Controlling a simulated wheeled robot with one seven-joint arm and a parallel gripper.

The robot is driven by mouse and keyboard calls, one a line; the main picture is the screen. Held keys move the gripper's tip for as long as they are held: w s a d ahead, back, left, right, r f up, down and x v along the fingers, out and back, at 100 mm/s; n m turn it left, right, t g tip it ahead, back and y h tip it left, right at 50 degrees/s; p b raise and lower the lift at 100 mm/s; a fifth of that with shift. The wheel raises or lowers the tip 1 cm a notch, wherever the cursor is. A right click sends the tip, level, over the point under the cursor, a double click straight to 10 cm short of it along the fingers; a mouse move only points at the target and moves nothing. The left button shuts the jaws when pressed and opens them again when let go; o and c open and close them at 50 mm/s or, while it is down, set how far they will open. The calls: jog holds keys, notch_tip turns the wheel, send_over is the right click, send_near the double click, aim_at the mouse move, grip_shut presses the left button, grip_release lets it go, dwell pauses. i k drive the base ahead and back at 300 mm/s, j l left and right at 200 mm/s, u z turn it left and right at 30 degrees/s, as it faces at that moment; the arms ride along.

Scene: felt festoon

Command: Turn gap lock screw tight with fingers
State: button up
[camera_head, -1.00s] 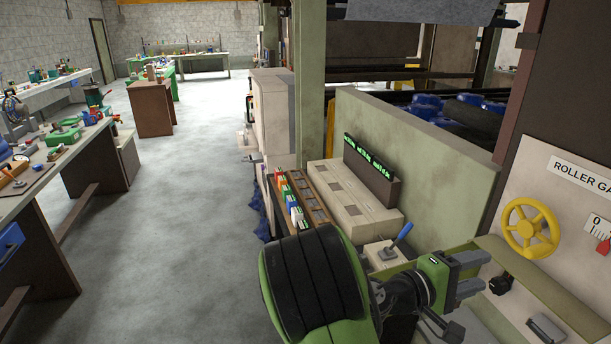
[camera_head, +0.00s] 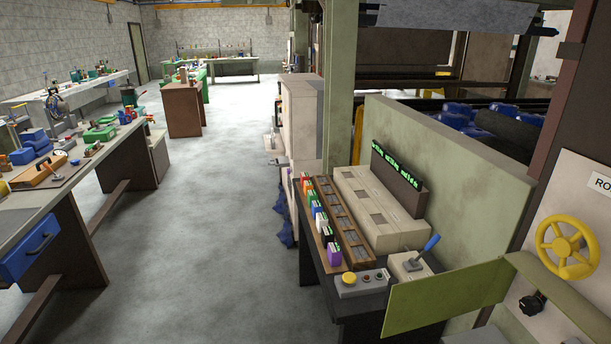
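A black knob (camera_head: 531,304) sits on the pale machine panel at the lower right, below a yellow handwheel (camera_head: 567,247). It may be the gap lock screw, but I cannot tell for sure. The panel's label (camera_head: 602,184) is cut off by the right edge, with only "RO" readable. My gripper and arm are not in view.
A green plate (camera_head: 445,298) stands in front of the panel. The floor aisle (camera_head: 215,220) is clear; workbenches line the left.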

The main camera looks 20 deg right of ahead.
aim_at(529, 304)
jog(key=z, duration=2.1)
